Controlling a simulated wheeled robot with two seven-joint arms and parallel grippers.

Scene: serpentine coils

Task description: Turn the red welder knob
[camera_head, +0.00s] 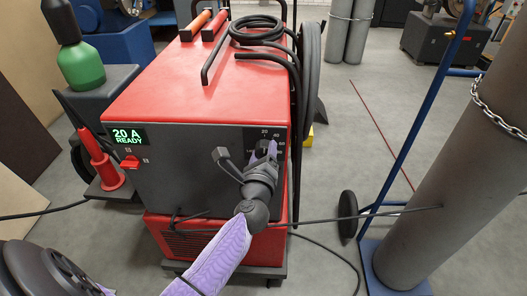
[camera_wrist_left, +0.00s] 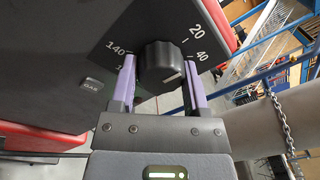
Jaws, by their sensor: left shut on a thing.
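The red welder (camera_head: 190,90) stands in the middle of the head view, with a dark front panel. Its display (camera_head: 128,136) reads "20 A READY". A black knob (camera_wrist_left: 160,62) sits on the panel, inside a printed scale with 20, 40 and 140. A white mark shows on the lower right of the knob's face. My left gripper (camera_head: 265,150) reaches the panel's upper right. In the left wrist view its two purple fingers (camera_wrist_left: 160,82) are shut on the knob, one on each side. In the head view the gripper hides much of the knob. My right gripper is not in view.
A red switch (camera_head: 131,160) is at the panel's left. Black cable coils (camera_head: 258,30) lie on the welder's top and hang on its right side. A grey gas cylinder (camera_head: 450,180) on a blue trolley (camera_head: 408,130) stands at right. A green bottle (camera_head: 80,65) is at left.

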